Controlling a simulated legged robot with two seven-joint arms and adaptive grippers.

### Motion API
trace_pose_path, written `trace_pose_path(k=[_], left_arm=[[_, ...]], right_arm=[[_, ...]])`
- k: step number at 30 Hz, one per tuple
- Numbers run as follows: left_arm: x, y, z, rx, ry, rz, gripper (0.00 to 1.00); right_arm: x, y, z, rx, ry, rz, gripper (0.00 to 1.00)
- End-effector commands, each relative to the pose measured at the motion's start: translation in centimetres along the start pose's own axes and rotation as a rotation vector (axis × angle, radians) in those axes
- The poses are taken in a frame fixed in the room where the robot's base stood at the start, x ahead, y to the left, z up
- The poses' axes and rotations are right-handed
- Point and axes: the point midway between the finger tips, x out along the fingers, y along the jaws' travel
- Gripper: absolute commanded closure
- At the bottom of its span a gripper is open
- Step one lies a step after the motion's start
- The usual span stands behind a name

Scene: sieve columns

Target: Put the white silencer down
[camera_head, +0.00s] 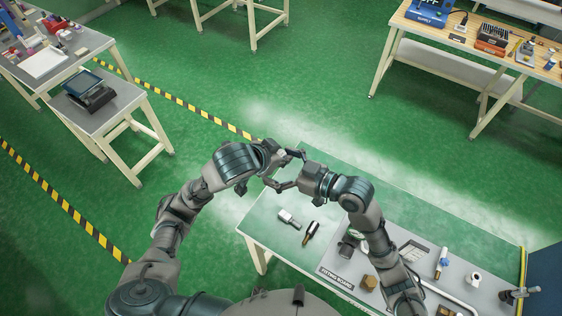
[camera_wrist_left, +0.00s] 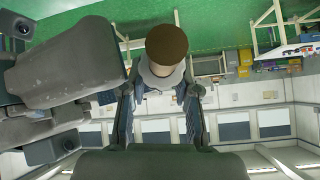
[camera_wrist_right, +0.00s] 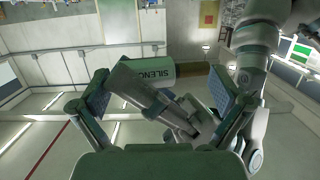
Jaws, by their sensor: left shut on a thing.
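The silencer shows in the right wrist view as a pale cylinder (camera_wrist_right: 157,74) with printed lettering, partly covered by my left gripper's fingers. In the left wrist view its brown round end (camera_wrist_left: 167,44) and pale body stand between the fingers of my left gripper (camera_wrist_left: 163,95), which is shut on it. In the head view both grippers meet above the table's far left corner, and I cannot make out the silencer there. My left gripper (camera_head: 273,158) comes in from the left. My right gripper (camera_wrist_right: 160,85) has its fingers spread, with my left gripper between them.
A pale cylindrical part (camera_head: 289,218) and a dark-tipped part (camera_head: 311,231) lie there. The fitting board (camera_head: 345,284) on the right bears several fittings, including a brown block (camera_head: 369,283) and a white ring-like part (camera_head: 474,278).

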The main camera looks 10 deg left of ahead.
Motion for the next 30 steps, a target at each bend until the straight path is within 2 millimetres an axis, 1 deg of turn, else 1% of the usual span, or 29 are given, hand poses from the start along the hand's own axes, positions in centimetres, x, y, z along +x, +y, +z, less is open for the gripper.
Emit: trace_pose_path(k=[5,8,11,21,25,30], left_arm=[[0.0,-0.2,0.1,-0.002,-0.003,-0.005,1.00],[0.0,-0.2,0.1,-0.002,-0.004,-0.005,1.00],[0.0,-0.2,0.1,-0.001,-0.004,-0.005,1.00],[0.0,-0.2,0.1,-0.001,-0.005,-0.006,1.00],[0.0,-0.2,0.1,-0.001,-0.005,-0.006,1.00],[0.1,-0.2,0.2,0.001,-0.005,-0.003,1.00]], right_arm=[[-0.2,0.2,0.0,-0.002,-0.001,0.004,0.00],[-0.8,0.3,0.1,-0.001,-0.003,0.007,0.00],[-2.1,0.4,0.1,-0.003,-0.004,0.010,0.00],[-8.8,0.4,0.2,-0.004,-0.006,0.013,0.00],[-10.6,0.4,0.2,-0.002,-0.006,0.011,0.00],[-11.9,0.4,0.1,-0.002,-0.004,0.011,0.00]])
